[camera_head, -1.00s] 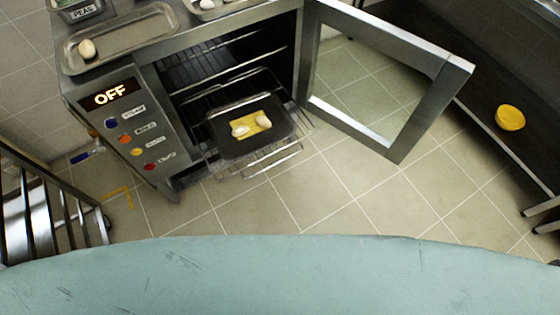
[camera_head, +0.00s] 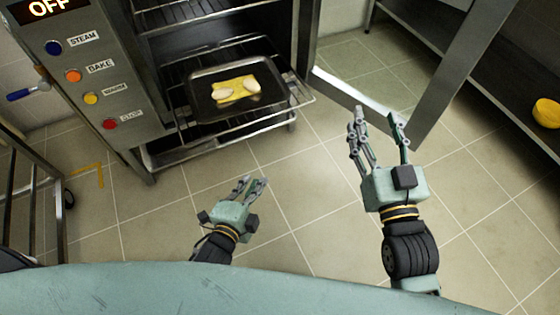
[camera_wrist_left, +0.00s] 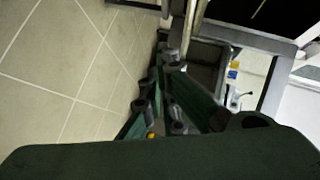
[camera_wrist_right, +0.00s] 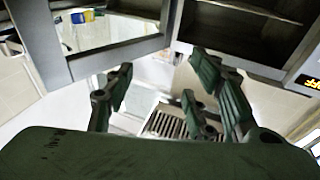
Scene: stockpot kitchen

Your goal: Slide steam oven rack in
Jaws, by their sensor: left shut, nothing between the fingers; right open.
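The steam oven (camera_head: 105,95) stands open at the upper left of the head view. Its wire rack (camera_head: 262,128) sticks out of the front toward me. A dark tray (camera_head: 203,103) lies on the rack, with two pale, rounded pieces on a yellow item (camera_head: 234,94). My left gripper (camera_head: 254,184) is shut and empty, in front of and below the rack, apart from it. My right gripper (camera_head: 378,120) is open and empty, to the right of the rack and near the oven door (camera_head: 455,75). In the left wrist view the rack cannot be made out clearly.
The door stands swung open to the right. A dark shelf unit (camera_head: 460,80) with a yellow bowl (camera_head: 547,112) is at the right. A metal rack cart (camera_head: 30,200) stands at the left. The tiled floor (camera_head: 300,190) in front of the oven is clear.

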